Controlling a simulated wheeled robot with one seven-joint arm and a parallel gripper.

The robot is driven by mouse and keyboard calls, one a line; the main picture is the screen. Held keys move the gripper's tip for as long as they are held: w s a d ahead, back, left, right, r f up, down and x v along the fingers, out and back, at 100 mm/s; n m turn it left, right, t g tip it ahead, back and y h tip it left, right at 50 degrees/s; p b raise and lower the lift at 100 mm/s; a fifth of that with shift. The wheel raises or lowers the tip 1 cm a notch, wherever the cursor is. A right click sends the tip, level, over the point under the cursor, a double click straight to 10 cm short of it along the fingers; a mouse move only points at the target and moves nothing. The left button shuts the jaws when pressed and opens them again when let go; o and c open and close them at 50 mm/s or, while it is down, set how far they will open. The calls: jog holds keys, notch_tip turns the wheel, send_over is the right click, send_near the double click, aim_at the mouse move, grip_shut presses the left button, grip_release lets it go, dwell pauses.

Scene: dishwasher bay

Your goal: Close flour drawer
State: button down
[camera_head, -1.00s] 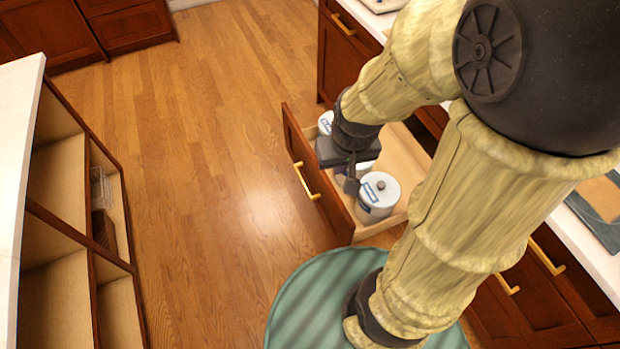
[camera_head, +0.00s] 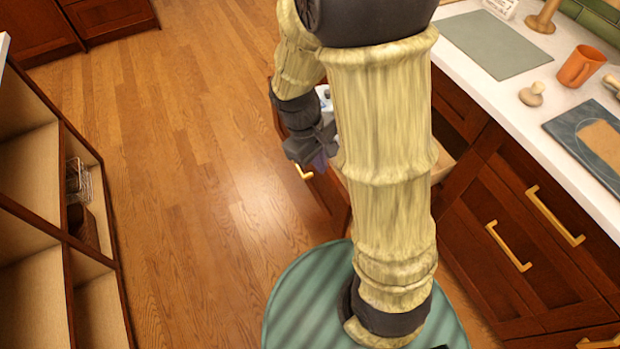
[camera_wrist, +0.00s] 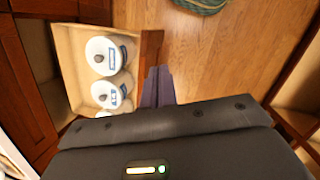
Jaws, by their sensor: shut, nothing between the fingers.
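The drawer is pulled open, its red-brown front panel (camera_head: 325,195) partly hidden behind my arm in the head view. Its gold handle (camera_head: 304,171) shows just below my gripper (camera_head: 318,160). In the wrist view, the drawer's pale wooden box (camera_wrist: 73,45) holds white lidded canisters (camera_wrist: 109,53) with blue labels, in a row. The labels are too small to read. My gripper (camera_wrist: 158,72) is shut and empty, with its fingers close to the outer side of the drawer front (camera_wrist: 151,46). I cannot tell whether they touch it.
A white counter (camera_head: 480,90) on the right holds an orange mug (camera_head: 581,66), a grey-green mat (camera_head: 494,42) and a dark board (camera_head: 590,130). Closed drawers with gold handles (camera_head: 508,247) are below. Open shelves (camera_head: 35,160) stand at left. Wooden floor (camera_head: 190,150) between is clear.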

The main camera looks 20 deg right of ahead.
notch_tip(320, 180, down, 11)
jog(key=w+a+n+g+h+b, duration=0.1)
jog(key=w+n+h+b, duration=0.3)
jog(key=b, duration=0.3)
jog(key=w+a+f+n+t+h+b, duration=0.6)
jog(key=a+f+n+h+b, duration=0.4)
jog(key=b, duration=0.6)
jog(key=shift+w+a+f+h, duration=0.3)
jog(key=shift+a+f+h, duration=0.25)
jog(key=shift+f, duration=0.4)
jog(key=b+x, duration=0.5)
jog(key=x, duration=0.9)
jog(key=shift+w, duration=0.1)
